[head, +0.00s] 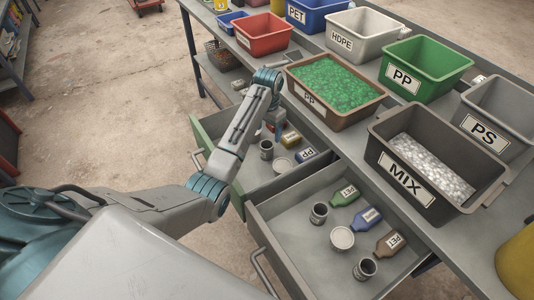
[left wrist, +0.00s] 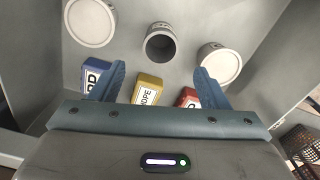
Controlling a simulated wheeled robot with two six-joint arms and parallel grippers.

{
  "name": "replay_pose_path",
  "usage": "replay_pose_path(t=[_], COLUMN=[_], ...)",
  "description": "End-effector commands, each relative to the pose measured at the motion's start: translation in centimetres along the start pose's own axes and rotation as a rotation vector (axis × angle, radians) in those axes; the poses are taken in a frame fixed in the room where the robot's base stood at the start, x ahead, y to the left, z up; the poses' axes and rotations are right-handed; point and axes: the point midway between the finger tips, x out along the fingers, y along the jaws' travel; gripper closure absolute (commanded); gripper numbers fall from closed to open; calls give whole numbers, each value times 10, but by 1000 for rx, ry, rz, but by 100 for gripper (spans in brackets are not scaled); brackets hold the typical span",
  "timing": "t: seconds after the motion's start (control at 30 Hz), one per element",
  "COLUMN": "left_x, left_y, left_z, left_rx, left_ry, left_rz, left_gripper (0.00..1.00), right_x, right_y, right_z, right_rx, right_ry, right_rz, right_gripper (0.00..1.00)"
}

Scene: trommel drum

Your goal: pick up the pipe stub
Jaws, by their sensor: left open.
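A dark grey hollow pipe stub (head: 266,150) stands upright, open end up, in the drawer with the green front. It also shows in the left wrist view (left wrist: 160,46), beyond my fingertips and roughly centred between them. My left gripper (left wrist: 160,73) is open and empty, pointing down over this drawer; the head view shows it (head: 274,122) partly hidden by my own arm. Two similar dark stubs, one (head: 319,213) and another (head: 365,268), stand in the nearer drawer. My right gripper is not in view.
White round lids, one left (left wrist: 90,22) and one right (left wrist: 219,62), flank the stub. Blue (left wrist: 96,76), yellow (left wrist: 147,89) and red (left wrist: 188,97) labelled bottles lie close to my fingers. Drawer walls surround them. Labelled bins, including MIX (head: 405,180), line the bench above.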

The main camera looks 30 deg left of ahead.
Motion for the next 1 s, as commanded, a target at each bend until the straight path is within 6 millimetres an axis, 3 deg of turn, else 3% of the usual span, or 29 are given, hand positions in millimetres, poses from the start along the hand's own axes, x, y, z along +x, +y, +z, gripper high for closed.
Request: replay_pose_path(t=[0.2, 0.43, 0.57, 0.7, 1.0], left_x=[33, 51, 71, 89, 93], left_y=[0, 0, 0, 0, 0], left_z=[1, 4, 8, 8, 7], left_rx=[0, 0, -1, 0, 0], left_ry=[-2, -3, -3, -1, 1], left_rz=[1, 1, 1, 1, 0], left_gripper=[31, 31, 31, 31, 31], right_x=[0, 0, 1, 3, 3], right_y=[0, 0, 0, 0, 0], right_z=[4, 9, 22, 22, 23], right_rx=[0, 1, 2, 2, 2], right_ry=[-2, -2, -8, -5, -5], right_rz=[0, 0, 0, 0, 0], right_gripper=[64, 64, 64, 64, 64])
